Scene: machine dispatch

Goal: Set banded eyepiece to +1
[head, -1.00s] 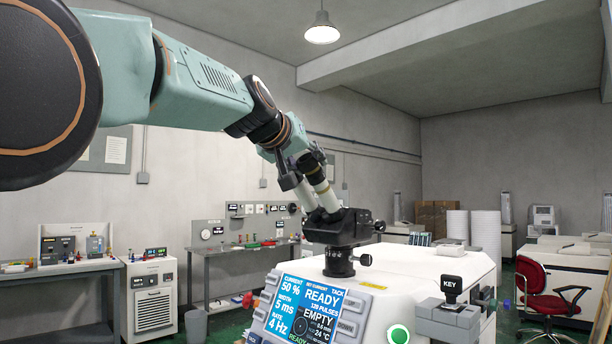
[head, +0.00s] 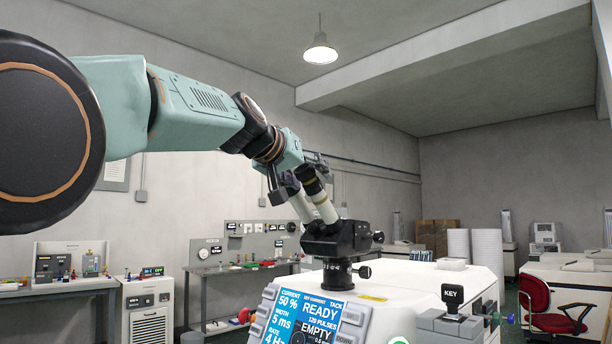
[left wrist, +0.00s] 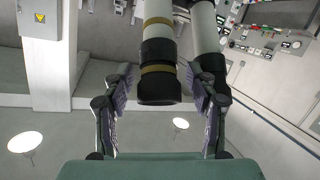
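The banded eyepiece (left wrist: 159,75) is a pale tube with a black end and yellowish bands, in the middle of the left wrist view. It also shows in the head view (head: 315,187), tilted up from the black microscope head (head: 340,239). A second, plain eyepiece (left wrist: 206,38) is beside it on the right in the wrist view. My left gripper (left wrist: 161,88) is open, with one finger on each side of the banded eyepiece's end. Narrow gaps seem to show between pads and eyepiece. The scale marks are not readable. My right gripper is out of view.
The microscope stands on a white machine with a blue screen (head: 308,312) reading READY and EMPTY. A key block (head: 452,297) is at its right. Benches with instruments (head: 240,262) line the wall; a red chair (head: 540,305) is at right.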

